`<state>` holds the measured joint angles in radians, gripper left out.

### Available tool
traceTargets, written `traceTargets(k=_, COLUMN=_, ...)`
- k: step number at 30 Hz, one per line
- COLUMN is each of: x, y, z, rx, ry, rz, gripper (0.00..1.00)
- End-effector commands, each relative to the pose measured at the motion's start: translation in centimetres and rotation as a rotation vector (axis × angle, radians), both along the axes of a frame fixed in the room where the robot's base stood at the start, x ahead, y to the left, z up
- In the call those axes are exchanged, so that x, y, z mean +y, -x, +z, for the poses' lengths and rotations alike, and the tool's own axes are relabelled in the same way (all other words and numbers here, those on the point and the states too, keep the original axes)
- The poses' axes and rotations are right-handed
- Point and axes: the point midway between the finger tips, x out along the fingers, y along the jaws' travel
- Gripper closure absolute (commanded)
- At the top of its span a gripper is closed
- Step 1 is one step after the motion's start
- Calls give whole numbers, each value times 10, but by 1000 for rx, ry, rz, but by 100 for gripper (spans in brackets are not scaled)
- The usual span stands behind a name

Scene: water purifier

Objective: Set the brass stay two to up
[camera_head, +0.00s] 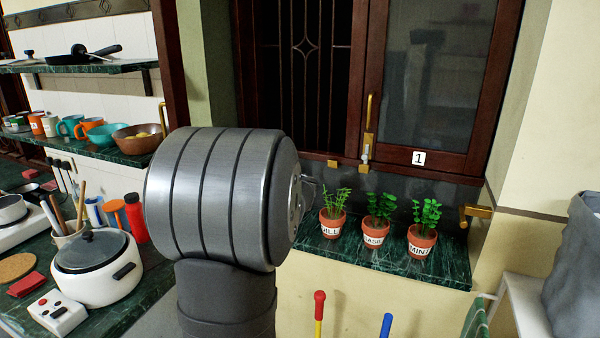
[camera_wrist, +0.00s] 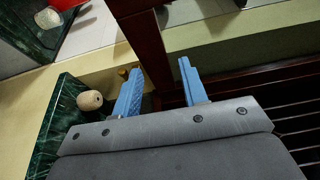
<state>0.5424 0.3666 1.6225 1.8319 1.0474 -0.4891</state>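My gripper (camera_wrist: 160,82) shows in the wrist view with its two blue fingers apart. A dark wooden frame bar (camera_wrist: 147,40) runs through the space between them; I cannot tell whether they touch it. A small brass piece (camera_wrist: 122,73) sits just beyond the left finger. A brass fitting (camera_head: 478,212) sticks out of the wall at the right end of the sill. A brass latch with an upright handle (camera_head: 368,130) is on the window. No label two is visible, so I cannot tell which brass part is stay two.
Three potted herbs (camera_head: 375,230) stand on the green marble sill (camera_head: 435,268). A white cooker (camera_head: 95,265) and mugs and bowls (camera_head: 100,133) are at the left. A grey bin (camera_head: 578,270) is at the right.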

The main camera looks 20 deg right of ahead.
Motion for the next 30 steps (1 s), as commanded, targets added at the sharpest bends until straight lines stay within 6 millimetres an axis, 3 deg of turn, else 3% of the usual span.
traceTargets(k=3, x=-26, y=6, z=0, rx=0, ry=0, rz=-4, gripper=61)
traceTargets(k=13, x=-85, y=34, z=0, rx=1, ry=0, rz=-4, gripper=61)
traceTargets(k=24, x=-114, y=94, z=0, rx=1, ry=0, rz=-3, gripper=61)
traceTargets(k=30, x=-122, y=108, z=5, rx=-3, ry=27, rz=-25, gripper=61)
